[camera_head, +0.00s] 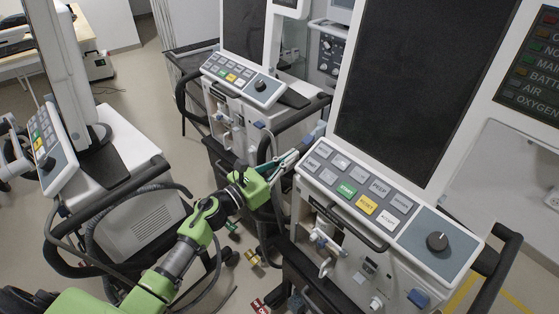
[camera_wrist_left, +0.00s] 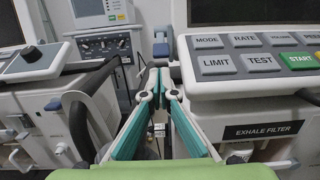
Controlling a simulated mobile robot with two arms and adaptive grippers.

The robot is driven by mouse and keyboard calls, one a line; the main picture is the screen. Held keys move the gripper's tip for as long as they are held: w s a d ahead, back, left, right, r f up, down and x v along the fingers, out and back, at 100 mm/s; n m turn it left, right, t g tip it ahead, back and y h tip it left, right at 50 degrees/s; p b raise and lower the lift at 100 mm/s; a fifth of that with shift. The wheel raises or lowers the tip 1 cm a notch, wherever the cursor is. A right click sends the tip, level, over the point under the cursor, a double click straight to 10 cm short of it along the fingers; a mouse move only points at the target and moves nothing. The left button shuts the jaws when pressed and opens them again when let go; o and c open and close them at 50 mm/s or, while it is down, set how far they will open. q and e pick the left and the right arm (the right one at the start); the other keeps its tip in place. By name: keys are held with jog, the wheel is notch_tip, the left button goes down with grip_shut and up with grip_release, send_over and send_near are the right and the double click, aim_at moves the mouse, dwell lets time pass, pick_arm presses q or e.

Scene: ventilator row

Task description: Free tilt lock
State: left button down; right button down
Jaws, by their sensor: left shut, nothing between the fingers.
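The nearest ventilator's tilting screen (camera_head: 405,75) stands above its button panel (camera_head: 385,200). My left gripper (camera_head: 296,154) reaches in from the left, just beside that panel's left edge. Its teal fingers are shut and empty; in the left wrist view the fingertips (camera_wrist_left: 158,84) meet ahead. A small blue-grey piece (camera_head: 316,131) shows just beyond the fingertips, at the panel's back left. It also shows in the left wrist view (camera_wrist_left: 161,50), in the gap beside the panel. It may be the tilt lock, but I cannot tell for sure, nor whether the fingers touch it. My right gripper is not in view.
A second ventilator (camera_head: 245,80) stands behind, leaving a narrow gap where my gripper is. A third ventilator (camera_head: 130,200) stands at the left with hoses. A dark handle (camera_head: 500,265) rises at the right. Coloured connectors (camera_head: 255,258) hang below my left wrist.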

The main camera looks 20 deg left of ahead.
aim_at(313, 135)
pick_arm(q)
jog(key=shift+p+x, duration=0.35)
jog(key=shift+x, duration=1.6)
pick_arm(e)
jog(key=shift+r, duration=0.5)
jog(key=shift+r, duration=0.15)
